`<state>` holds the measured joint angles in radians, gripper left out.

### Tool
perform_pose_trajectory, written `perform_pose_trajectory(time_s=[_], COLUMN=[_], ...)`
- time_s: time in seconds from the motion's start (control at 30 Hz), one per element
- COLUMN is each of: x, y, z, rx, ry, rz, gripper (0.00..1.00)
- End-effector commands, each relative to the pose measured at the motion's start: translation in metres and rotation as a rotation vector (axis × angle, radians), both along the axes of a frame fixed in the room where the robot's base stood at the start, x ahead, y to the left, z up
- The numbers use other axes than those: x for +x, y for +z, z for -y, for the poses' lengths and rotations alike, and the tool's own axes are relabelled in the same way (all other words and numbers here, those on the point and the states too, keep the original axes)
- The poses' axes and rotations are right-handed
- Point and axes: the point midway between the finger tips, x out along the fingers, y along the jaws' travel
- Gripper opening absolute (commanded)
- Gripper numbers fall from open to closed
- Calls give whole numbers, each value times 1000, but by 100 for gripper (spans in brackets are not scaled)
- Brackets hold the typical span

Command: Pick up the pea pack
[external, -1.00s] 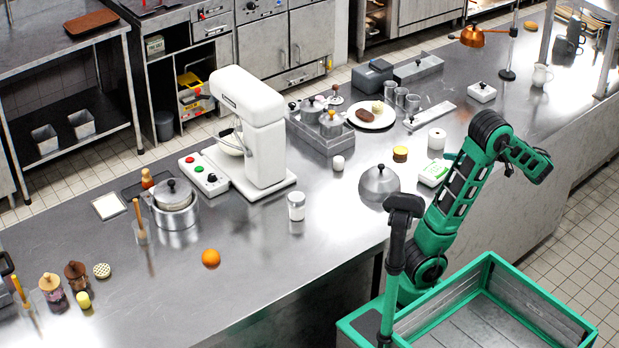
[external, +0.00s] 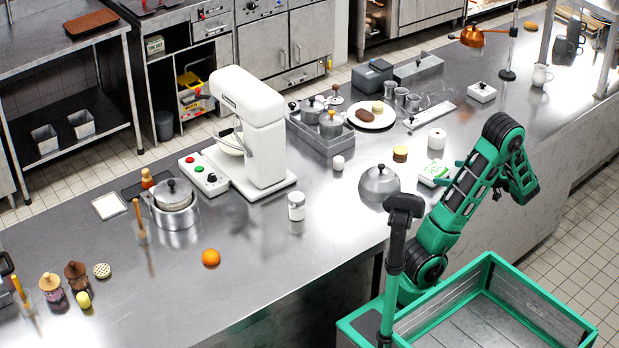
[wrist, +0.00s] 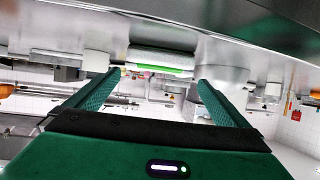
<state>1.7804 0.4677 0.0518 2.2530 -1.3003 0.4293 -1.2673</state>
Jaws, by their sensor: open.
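The pea pack (external: 435,171) is a white pack with green marks. It lies on the steel counter, just left of my arm in the external view, and its right end is close to the arm's outline. The wrist view, which looks upside down, shows the pack (wrist: 163,60) as a white block with a bright green stripe, ahead of the fingers. My gripper (wrist: 158,76) is open, its two green fingers spread wide with the pack in line with the gap. I see no contact. In the external view my forearm hides most of the gripper.
A steel dome lid (external: 379,184) stands left of the pack. The counter (external: 520,125) behind my arm is mostly clear. A white lidded box (external: 482,92) is farther back.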

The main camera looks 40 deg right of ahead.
Motion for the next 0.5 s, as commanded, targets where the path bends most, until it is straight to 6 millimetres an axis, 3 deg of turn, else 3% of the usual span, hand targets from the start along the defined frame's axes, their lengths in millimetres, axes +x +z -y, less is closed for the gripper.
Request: perform_pose_trajectory(time_s=[0.5], x=[50], y=[-18], z=[-6], rx=[1], ry=[3], rz=[1], gripper=[100])
